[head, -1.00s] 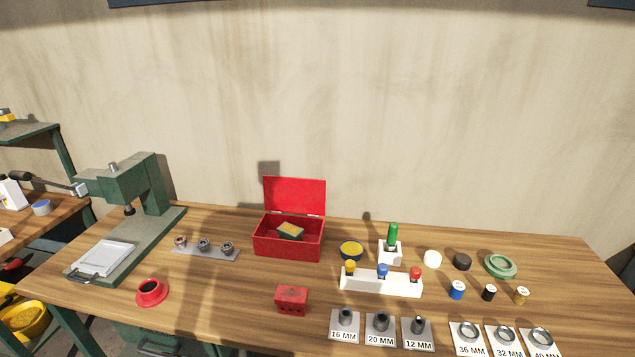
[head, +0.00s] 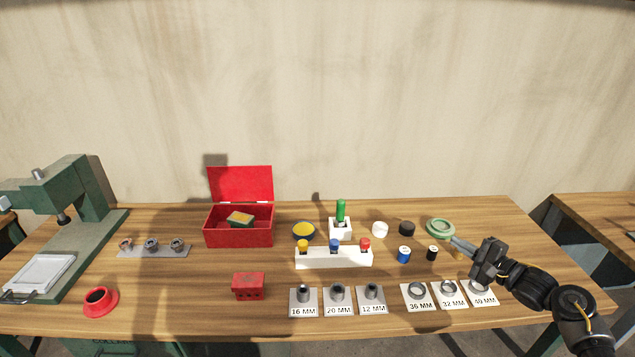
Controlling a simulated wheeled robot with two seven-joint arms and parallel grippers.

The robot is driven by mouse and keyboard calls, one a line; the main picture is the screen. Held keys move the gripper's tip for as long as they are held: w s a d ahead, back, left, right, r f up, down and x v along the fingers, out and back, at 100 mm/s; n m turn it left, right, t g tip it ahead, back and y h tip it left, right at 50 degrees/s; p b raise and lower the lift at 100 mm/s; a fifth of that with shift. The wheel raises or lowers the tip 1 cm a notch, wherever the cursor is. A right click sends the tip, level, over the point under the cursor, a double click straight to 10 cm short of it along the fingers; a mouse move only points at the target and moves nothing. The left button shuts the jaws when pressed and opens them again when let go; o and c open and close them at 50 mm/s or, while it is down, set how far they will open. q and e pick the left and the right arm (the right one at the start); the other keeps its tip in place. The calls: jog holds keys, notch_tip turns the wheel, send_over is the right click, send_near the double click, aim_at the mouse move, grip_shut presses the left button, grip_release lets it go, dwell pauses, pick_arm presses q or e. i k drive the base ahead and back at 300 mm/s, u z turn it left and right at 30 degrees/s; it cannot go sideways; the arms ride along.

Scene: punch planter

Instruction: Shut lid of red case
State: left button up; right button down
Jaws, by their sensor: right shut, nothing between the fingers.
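The red case (head: 238,238) stands at the back of the workbench, left of centre. Its lid (head: 241,184) is up, hinged at the back edge and standing nearly upright. A yellow and green block (head: 240,218) lies inside the case. My right gripper (head: 456,243) is shut and empty at the right side of the bench, just below the green ring, far to the right of the case. My left gripper is out of view.
A white rack (head: 333,260) with coloured handles, a yellow-topped tin (head: 304,231) and a green-handled tool (head: 340,211) stand right of the case. A small red block (head: 249,286) lies in front. A green press (head: 70,215) stands at left. Labelled ring plates (head: 417,297) line the front right.

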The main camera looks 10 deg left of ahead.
aim_at(229, 184)
jog(key=z, duration=0.45)
jog(key=k, duration=0.55)
jog(key=z, duration=0.3)
jog(key=i, duration=1.1)
jog(key=u, duration=1.35)
jog(key=i, duration=0.75)
jog(key=u, duration=0.8)
